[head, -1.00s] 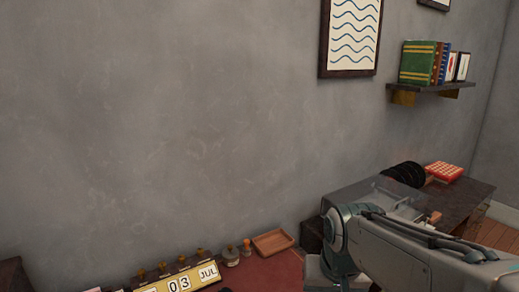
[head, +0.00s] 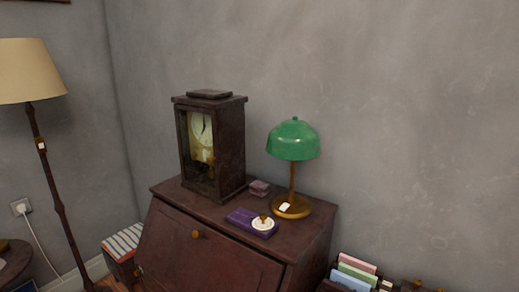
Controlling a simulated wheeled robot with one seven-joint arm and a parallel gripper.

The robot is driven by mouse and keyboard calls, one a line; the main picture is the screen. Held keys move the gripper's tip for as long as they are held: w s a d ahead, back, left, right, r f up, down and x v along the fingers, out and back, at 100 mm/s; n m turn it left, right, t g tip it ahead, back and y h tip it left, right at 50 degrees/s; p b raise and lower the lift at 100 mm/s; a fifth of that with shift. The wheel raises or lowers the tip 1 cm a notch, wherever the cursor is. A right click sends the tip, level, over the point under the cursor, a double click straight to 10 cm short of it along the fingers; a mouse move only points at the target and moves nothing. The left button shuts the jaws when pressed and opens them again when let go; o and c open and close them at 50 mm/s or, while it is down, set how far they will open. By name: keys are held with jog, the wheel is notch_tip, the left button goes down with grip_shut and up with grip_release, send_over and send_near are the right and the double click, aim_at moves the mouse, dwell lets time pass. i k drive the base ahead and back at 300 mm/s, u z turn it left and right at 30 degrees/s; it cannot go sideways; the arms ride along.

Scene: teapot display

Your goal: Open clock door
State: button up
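A dark wooden clock (head: 232,143) stands upright on top of a brown bureau (head: 215,262), left of the picture's middle. Its front faces left and toward me, with a pale dial and a brass-coloured part below it inside the frame. The front door (head: 182,150) looks closed, but I cannot see clearly whether it is ajar. My gripper is not in view, and no part of my arm shows.
A green-shaded lamp (head: 293,140) stands right of the clock. A purple box (head: 243,220) with a white round item (head: 263,223) and a small dark box (head: 260,188) lie before it. A floor lamp (head: 45,145) stands left. Letters (head: 355,272) are at lower right.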

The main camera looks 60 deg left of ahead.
aim_at(218, 194)
jog(key=u, duration=3.3)
jog(key=k, duration=0.65)
jog(key=u, duration=0.9)
jog(key=i, duration=0.8)
jog(key=z, duration=0.3)
jog(key=i, duration=0.65)
jog(key=z, duration=0.95)
jog(key=i, duration=0.25)
jog(key=z, duration=0.3)
